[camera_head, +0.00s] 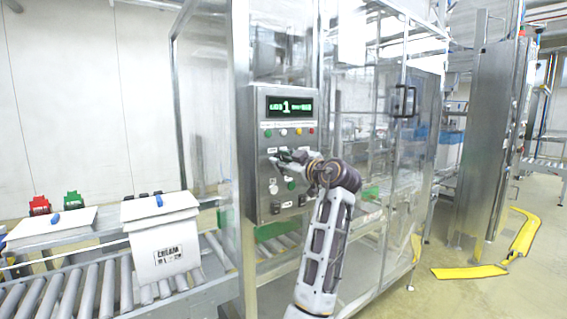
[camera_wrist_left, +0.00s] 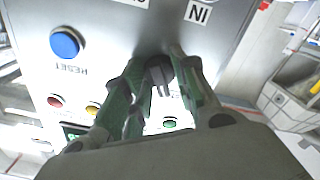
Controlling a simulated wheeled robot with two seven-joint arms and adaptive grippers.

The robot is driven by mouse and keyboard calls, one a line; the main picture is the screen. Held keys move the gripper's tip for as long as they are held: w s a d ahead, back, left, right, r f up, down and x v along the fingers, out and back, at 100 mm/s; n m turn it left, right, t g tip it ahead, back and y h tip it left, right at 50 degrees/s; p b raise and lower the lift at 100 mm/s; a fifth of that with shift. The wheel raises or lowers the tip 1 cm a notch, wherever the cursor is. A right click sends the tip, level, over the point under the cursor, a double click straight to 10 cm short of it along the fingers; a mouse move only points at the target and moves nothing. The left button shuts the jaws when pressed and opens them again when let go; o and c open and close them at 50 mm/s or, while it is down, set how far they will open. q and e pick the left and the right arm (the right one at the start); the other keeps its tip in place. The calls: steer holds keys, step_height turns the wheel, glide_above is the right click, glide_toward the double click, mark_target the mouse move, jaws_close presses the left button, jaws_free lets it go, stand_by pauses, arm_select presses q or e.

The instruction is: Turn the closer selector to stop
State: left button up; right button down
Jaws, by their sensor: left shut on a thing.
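The steel control panel (camera_head: 262,207) with a lit green display (camera_head: 290,106) stands in the middle of the head view. My left gripper (camera_head: 279,157) is at the panel's face, below the row of coloured lamps. In the left wrist view, my left gripper (camera_wrist_left: 160,82) has its green-padded fingers on both sides of a black selector knob (camera_wrist_left: 158,72) and is shut on it. The knob's pointing direction is hard to tell, as the fingers partly cover it. In the head view the gripper hides this knob. My right gripper is in neither view.
A blue button (camera_wrist_left: 65,43) marked RESET is beside the knob. Green (camera_head: 291,185) and white (camera_head: 273,186) buttons sit lower on the panel. A roller conveyor (camera_head: 90,290) with a cream carton (camera_head: 165,245) runs at the left. A glazed metal enclosure (camera_head: 385,150) is to the right.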

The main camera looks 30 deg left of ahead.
arm_select(q)
steer(key=o, duration=0.6)
steer(key=shift+o, duration=0.2)
steer(key=v, duration=1.2)
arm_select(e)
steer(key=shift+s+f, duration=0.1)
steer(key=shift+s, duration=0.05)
arm_select(q)
steer(key=shift+f, duration=0.15)
